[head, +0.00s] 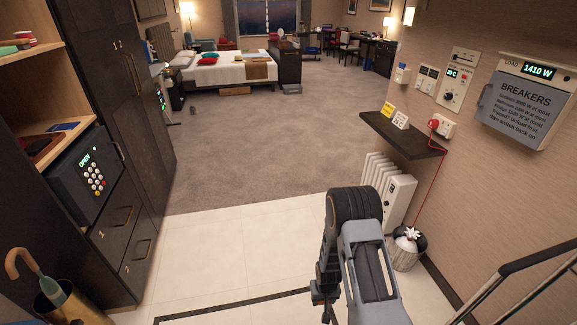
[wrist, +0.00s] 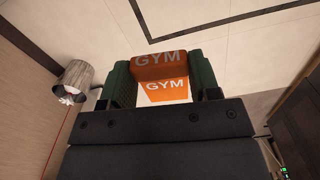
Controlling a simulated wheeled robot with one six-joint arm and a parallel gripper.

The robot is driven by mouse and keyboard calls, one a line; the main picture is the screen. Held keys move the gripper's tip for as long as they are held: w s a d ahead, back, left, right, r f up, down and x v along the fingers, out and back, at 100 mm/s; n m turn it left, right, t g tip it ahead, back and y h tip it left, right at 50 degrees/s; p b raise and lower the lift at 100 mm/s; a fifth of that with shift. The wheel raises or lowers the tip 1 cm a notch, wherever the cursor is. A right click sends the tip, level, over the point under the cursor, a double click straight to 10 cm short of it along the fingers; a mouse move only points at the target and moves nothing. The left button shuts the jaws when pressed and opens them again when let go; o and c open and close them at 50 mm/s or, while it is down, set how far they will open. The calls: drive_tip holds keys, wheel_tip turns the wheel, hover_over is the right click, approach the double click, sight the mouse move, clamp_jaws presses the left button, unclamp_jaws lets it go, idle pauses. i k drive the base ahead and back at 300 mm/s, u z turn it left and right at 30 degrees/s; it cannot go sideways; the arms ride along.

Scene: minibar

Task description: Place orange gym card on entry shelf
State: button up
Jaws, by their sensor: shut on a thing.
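The orange gym card (wrist: 165,90), lettered GYM, is held between the two green-padded fingers of my gripper (wrist: 162,78) in the wrist view. GYM shows on two of its faces. In the head view my gripper (head: 324,298) hangs over the pale tiled floor, largely hidden behind my arm, and the card cannot be made out there. The entry shelf (head: 418,146) is a dark board on the right wall, beyond and above my gripper. A small yellow sign and a white sign stand at its back left end.
A white radiator (head: 373,178) stands under the shelf. A filled waste bin (head: 405,258) is beside it, with a red cord (head: 433,170) hanging from a wall socket above. A stair rail (head: 530,265) is at lower right. Cabinets with a safe (head: 88,180) line the left. Open floor lies between.

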sight(405, 139)
drive_tip(key=i, duration=1.9)
drive_tip(key=z, duration=0.3)
